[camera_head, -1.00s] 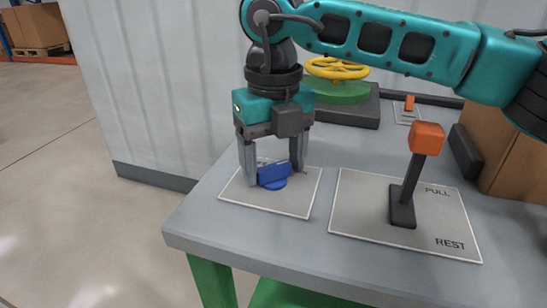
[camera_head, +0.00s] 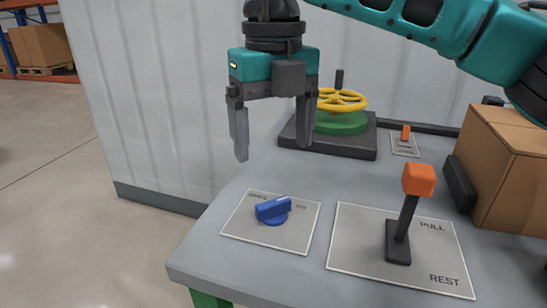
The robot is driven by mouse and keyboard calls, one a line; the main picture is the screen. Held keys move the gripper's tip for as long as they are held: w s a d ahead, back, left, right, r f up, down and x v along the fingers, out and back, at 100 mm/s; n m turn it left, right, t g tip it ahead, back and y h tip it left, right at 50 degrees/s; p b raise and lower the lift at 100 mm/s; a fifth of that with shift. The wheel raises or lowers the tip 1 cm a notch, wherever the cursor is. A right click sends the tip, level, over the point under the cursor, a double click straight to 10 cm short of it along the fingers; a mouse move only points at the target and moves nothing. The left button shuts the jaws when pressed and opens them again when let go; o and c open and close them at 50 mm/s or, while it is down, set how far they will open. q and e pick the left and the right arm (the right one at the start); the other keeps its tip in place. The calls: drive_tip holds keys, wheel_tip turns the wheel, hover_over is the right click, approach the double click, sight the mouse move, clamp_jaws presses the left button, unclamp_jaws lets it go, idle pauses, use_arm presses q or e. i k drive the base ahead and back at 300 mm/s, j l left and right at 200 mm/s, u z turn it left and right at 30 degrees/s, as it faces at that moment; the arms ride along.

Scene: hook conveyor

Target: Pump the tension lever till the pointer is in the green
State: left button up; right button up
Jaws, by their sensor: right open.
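The tension lever (camera_head: 406,222) has an orange knob (camera_head: 419,180) on a dark stem. It stands tilted slightly back on a grey plate (camera_head: 350,255) marked PULL and REST. My right gripper (camera_head: 272,150) is open and empty, raised above and behind a blue rotary knob (camera_head: 273,209) on its own plate, to the left of the lever. The gripper touches neither. No pointer or green zone of a gauge can be made out. My left gripper is not in view.
A yellow handwheel (camera_head: 342,100) on a green base stands at the back. A small orange switch (camera_head: 405,132) is behind the lever. A cardboard box (camera_head: 510,170) and a dark block (camera_head: 460,184) stand at the right. The table's front left corner is bare.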

sight(418, 179)
drive_tip(key=k, duration=1)
